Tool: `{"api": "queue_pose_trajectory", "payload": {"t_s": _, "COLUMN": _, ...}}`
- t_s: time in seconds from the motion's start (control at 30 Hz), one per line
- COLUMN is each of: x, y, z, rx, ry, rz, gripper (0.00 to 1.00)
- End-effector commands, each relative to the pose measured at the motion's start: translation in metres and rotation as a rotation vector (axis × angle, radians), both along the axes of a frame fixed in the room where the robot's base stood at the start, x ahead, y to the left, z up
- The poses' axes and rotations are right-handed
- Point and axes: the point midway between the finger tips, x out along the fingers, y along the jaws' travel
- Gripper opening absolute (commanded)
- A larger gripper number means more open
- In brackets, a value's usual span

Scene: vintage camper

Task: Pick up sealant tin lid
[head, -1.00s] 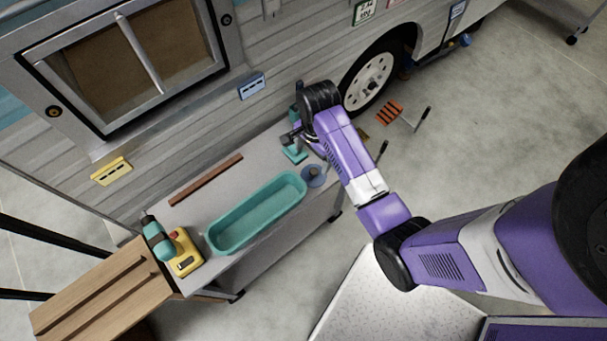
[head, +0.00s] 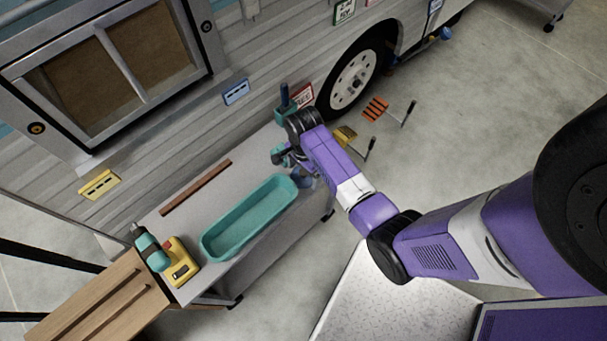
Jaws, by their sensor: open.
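A small blue-grey round piece (head: 304,182), which looks like the sealant tin lid, lies at the right end of the grey bench top. My arm and gripper partly cover it in the head view. My gripper (head: 287,158) is open, just above and left of this round piece. I cannot tell whether they touch. A teal object beside the fingers is mostly hidden by the gripper. No separate tin is clearly visible.
A long teal tray (head: 249,216) lies on the bench (head: 196,207), left of the gripper. A brown strip (head: 196,187), a teal drill (head: 152,251) and a yellow box (head: 180,262) lie further left. The camper wall (head: 190,120) stands close behind.

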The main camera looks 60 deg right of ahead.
Motion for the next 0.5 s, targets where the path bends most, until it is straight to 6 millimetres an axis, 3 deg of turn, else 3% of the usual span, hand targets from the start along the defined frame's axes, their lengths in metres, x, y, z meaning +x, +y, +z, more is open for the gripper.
{"api": "queue_pose_trajectory", "payload": {"t_s": 0.07, "x": 0.0002, "y": -0.0002, "z": 0.0003, "rx": 0.000, "ry": 0.000, "rz": 0.000, "gripper": 0.87}}
{"api": "queue_pose_trajectory", "payload": {"t_s": 0.33, "x": 0.0001, "y": -0.0002, "z": 0.0005, "rx": 0.000, "ry": 0.000, "rz": 0.000, "gripper": 0.36}}
{"api": "queue_pose_trajectory", "payload": {"t_s": 0.5, "x": 0.0001, "y": -0.0002, "z": 0.0006, "rx": 0.000, "ry": -0.001, "rz": 0.000, "gripper": 0.36}}
